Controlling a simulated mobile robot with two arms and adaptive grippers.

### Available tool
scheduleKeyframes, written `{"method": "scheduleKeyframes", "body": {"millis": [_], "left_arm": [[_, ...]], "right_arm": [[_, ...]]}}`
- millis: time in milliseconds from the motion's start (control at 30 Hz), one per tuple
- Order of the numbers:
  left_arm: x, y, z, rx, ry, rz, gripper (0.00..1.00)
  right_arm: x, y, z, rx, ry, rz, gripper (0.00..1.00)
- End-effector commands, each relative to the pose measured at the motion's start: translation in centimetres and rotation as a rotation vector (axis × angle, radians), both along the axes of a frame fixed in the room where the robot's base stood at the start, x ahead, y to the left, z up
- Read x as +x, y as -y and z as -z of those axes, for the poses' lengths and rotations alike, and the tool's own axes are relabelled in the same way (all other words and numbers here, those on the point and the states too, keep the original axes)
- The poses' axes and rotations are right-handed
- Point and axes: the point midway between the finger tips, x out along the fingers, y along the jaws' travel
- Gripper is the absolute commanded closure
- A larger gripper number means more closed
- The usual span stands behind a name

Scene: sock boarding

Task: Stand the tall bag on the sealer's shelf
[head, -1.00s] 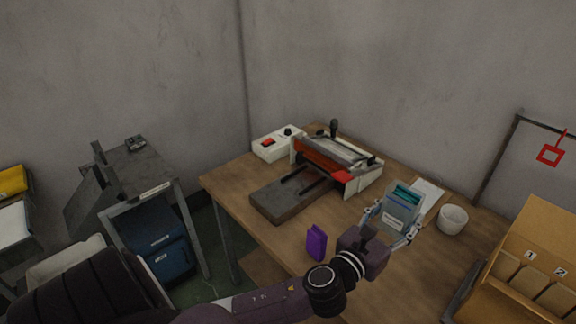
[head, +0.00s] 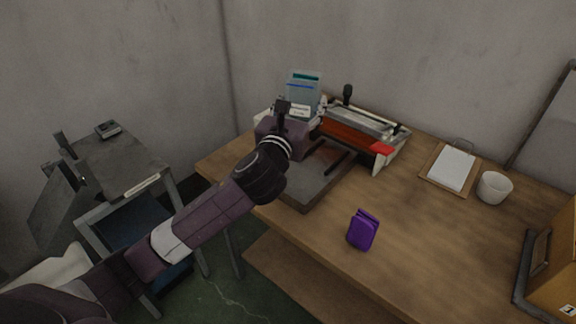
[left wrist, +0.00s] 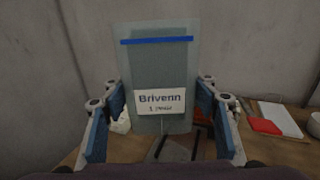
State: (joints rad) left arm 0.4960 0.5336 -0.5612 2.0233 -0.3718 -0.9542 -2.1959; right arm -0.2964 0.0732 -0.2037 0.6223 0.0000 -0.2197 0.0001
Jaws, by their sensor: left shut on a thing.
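The tall bag (head: 303,84) is translucent grey-green with a blue stripe and a white label; the label reads "Brivenn" in the left wrist view (left wrist: 160,75). My left gripper (head: 300,110) is shut on it and holds it upright above the sealer's left end. In the left wrist view the blue finger pads (left wrist: 160,118) stand on both sides of the bag. The sealer (head: 352,130) has an orange-red front and a red block at its right. Its grey shelf (head: 300,190) lies in front, partly hidden by my left arm. My right gripper is not in view.
A purple holder (head: 362,230) stands on the wooden table (head: 420,260) right of the shelf. A clipboard (head: 451,168) and a white cup (head: 494,187) are at the right, with a cardboard box (head: 560,250) beyond. A grey stand (head: 125,165) is at the left.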

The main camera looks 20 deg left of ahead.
Motion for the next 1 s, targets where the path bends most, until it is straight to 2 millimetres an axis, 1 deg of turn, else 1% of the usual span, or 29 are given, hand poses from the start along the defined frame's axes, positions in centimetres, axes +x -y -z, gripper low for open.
{"method": "scheduleKeyframes", "body": {"millis": [67,167,267,300,367,500,600,733,867,967,1000], "left_arm": [[0.1,0.0,0.2,0.002,-0.001,0.001,0.68],[0.1,0.0,1.5,0.001,-0.007,-0.001,0.68],[0.1,0.0,4.0,0.001,-0.011,0.000,0.68],[0.1,0.0,5.2,0.000,-0.011,-0.001,0.68],[0.1,0.0,6.8,0.000,-0.011,-0.001,0.68],[0.1,0.0,10.6,0.000,-0.009,-0.002,0.68],[0.1,0.0,13.0,0.000,-0.009,-0.002,0.68],[0.1,0.0,15.0,0.001,-0.006,0.000,0.68],[0.1,0.0,15.8,0.000,-0.003,0.000,0.68],[0.1,0.0,17.1,0.000,-0.006,-0.001,0.68],[0.0,0.1,17.9,0.001,-0.007,0.000,0.68]], "right_arm": [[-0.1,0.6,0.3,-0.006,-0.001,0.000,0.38],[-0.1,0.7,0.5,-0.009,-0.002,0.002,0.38],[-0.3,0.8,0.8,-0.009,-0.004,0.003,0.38],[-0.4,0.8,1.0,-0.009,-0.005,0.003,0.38],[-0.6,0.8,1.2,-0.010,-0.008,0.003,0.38],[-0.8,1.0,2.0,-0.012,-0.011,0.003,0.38],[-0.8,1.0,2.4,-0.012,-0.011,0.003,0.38],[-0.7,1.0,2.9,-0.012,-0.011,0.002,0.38],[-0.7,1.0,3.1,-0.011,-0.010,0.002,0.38],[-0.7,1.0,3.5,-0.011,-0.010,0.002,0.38],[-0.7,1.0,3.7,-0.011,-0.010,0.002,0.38]]}}
